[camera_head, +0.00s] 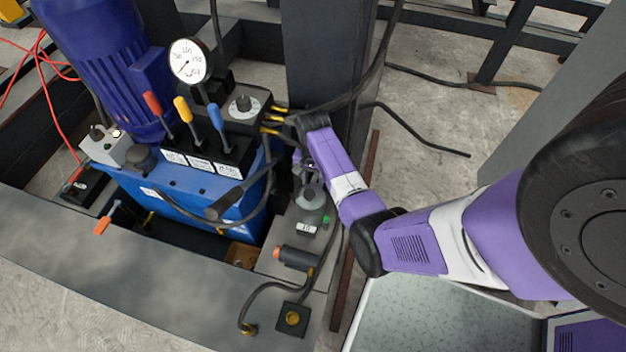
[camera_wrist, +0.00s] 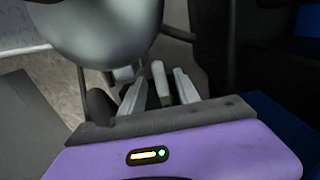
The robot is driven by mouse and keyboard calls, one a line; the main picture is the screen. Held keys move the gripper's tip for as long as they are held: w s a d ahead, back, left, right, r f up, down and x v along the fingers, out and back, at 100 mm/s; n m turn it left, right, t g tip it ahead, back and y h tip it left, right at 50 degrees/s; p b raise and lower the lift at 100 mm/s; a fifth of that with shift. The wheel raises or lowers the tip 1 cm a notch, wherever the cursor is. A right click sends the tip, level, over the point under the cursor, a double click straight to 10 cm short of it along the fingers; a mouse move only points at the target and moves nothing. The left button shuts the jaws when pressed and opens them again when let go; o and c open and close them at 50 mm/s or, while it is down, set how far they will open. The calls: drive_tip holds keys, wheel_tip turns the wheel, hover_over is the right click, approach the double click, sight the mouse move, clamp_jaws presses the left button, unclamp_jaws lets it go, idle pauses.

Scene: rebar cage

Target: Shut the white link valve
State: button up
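In the wrist view a small white lever (camera_wrist: 160,79), which looks like the white link valve's handle, stands between the two pale fingers of my gripper (camera_wrist: 157,88). The fingers are apart, with one on each side of it. A narrow dark gap shows on both sides, and I cannot tell whether either finger touches it. The valve's body is hidden. In the head view my gripper (camera_head: 308,163) points down beside the dark post, just above a grey rounded vessel (camera_head: 309,196). Its fingertips and the white lever cannot be made out there.
The grey vessel (camera_wrist: 108,28) hangs close over the fingers in the wrist view. Left of my arm are a blue tank (camera_head: 190,195), red, yellow and blue levers (camera_head: 184,112), a gauge (camera_head: 190,61) and black hoses. A dark post (camera_head: 325,60) stands behind my gripper.

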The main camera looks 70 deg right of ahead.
clamp_jaws()
idle(1.4)
